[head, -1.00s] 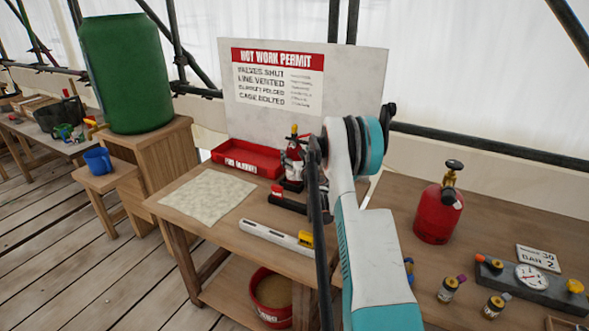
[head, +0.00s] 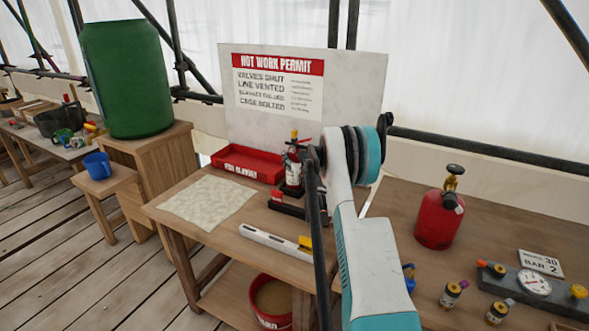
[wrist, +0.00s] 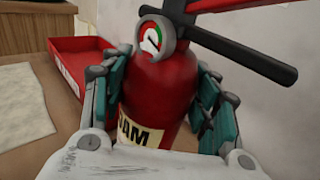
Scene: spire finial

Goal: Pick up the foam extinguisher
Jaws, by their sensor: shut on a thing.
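The foam extinguisher is a red cylinder with a round gauge, a black lever and a cream label ending in "AM". It fills the middle of the wrist view (wrist: 155,85). In the head view the extinguisher (head: 293,175) is upright near the back of the wooden bench, left of my arm. My gripper (wrist: 155,105) is shut on its body, with teal finger pads on both sides. My fingers are largely hidden behind my arm in the head view. The extinguisher's bottom is hidden in the wrist view, and I cannot tell whether it touches what is below.
A red tray (head: 248,163) lies behind left, before the hot work permit board (head: 300,95). A cream cloth (head: 208,199) and a white level-like bar (head: 272,241) lie on the bench. A larger red canister (head: 438,218) and a gauge block (head: 530,284) stand right of my arm.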

